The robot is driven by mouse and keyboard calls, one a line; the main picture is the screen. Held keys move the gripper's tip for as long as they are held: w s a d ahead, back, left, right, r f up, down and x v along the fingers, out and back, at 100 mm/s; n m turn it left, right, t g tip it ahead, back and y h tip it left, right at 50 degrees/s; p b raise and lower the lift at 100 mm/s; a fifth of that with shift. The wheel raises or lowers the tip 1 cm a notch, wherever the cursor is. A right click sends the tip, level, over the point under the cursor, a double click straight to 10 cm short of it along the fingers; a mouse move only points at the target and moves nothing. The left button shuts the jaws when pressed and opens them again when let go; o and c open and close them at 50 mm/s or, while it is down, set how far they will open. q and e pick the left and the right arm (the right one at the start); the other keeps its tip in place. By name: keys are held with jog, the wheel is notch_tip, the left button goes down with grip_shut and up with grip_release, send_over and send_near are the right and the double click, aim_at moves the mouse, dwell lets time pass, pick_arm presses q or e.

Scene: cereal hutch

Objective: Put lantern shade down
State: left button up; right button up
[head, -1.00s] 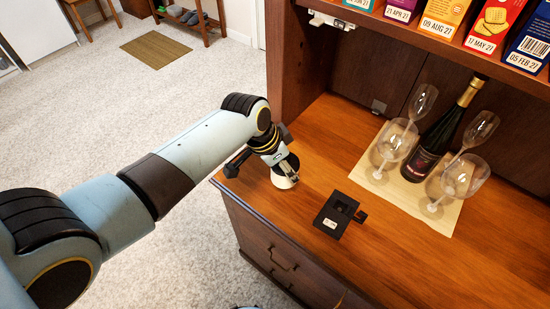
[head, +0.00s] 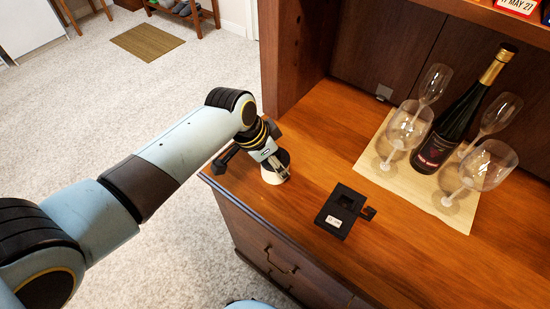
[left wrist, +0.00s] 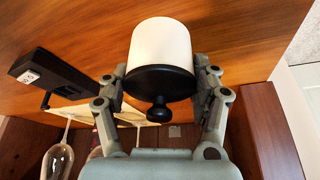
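The lantern shade (left wrist: 162,48) is a white cylinder with a black end cap and a round black knob. My left gripper (left wrist: 160,82) has a finger on each side of it near the black cap and appears shut on it. In the head view the shade (head: 272,176) is upright at the counter's left front corner, under the left gripper (head: 276,162). Its lower edge looks at or very near the wood; I cannot tell whether it touches. Part of it is hidden by the gripper. My right gripper is not in view.
A black box with a white label and small side lever (head: 341,210) lies right of the shade. Farther right, a dark bottle (head: 452,130) and several glasses stand on a pale mat (head: 396,184). The hutch side panel (head: 291,60) rises behind. Bare counter (head: 315,150) lies between.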

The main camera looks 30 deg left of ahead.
pick_arm(q)
jog(key=o, duration=0.4)
jog(key=shift+w, duration=0.1)
jog(key=shift+o, duration=0.7)
jog(key=shift+r, duration=0.4)
jog(key=p+v, duration=0.1)
jog(key=v, duration=1)
jog(key=shift+s+r, duration=0.2)
jog(key=shift+s, duration=0.05)
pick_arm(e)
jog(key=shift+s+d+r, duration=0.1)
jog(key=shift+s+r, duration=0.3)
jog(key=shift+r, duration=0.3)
pick_arm(q)
jog(key=shift+a, duration=0.1)
